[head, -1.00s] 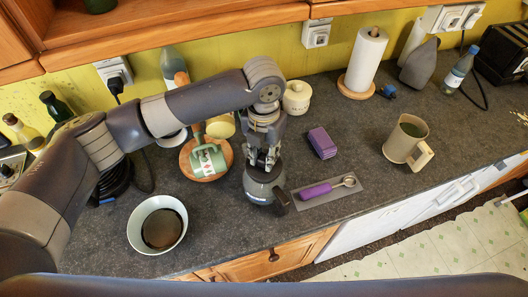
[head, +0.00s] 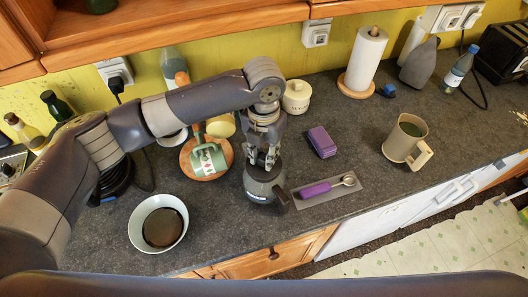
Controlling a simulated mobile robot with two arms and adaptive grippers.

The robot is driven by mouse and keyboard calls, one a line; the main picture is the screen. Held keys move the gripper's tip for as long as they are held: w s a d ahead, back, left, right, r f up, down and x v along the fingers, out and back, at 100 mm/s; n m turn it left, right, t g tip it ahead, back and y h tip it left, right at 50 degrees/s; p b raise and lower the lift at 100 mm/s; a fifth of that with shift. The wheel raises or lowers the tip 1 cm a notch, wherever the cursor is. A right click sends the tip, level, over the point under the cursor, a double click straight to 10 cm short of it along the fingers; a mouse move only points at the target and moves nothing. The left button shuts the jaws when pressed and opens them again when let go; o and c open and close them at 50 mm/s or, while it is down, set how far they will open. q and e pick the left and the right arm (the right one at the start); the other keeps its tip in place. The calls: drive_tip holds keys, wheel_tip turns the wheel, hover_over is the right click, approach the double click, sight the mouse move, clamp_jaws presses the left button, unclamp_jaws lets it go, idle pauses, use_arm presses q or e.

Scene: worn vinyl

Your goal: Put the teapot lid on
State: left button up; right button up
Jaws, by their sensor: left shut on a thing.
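The dark grey teapot (head: 258,190) stands on the worktop in the middle of the head view, its dark handle pointing to the lower right. My left gripper (head: 262,165) is directly above it, pointing down, with its fingers at the teapot's top. It is shut on the teapot lid, which is mostly hidden by the fingers and blends with the pot. I cannot tell whether the lid is seated in the opening or just above it. My right gripper is not in view.
A bowl of dark liquid (head: 139,220) is at front left. A purple-handled scoop on a grey mat (head: 329,198), purple blocks (head: 322,142) and a beige jug (head: 393,148) are to the right.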

use_arm(q)
drive_tip(key=shift+f+b, duration=0.45)
drive_tip(key=shift+f, duration=0.45)
idle(0.4)
drive_tip(key=o, duration=1.1)
drive_tip(key=shift+o, duration=0.2)
drive_tip(key=shift+r, duration=0.2)
drive_tip(key=shift+r+p, duration=1)
drive_tip(key=shift+p, duration=0.15)
drive_tip(key=shift+r, duration=0.95)
drive_tip(key=shift+r, duration=0.15)
wheel_tip(320, 180, up, 12)
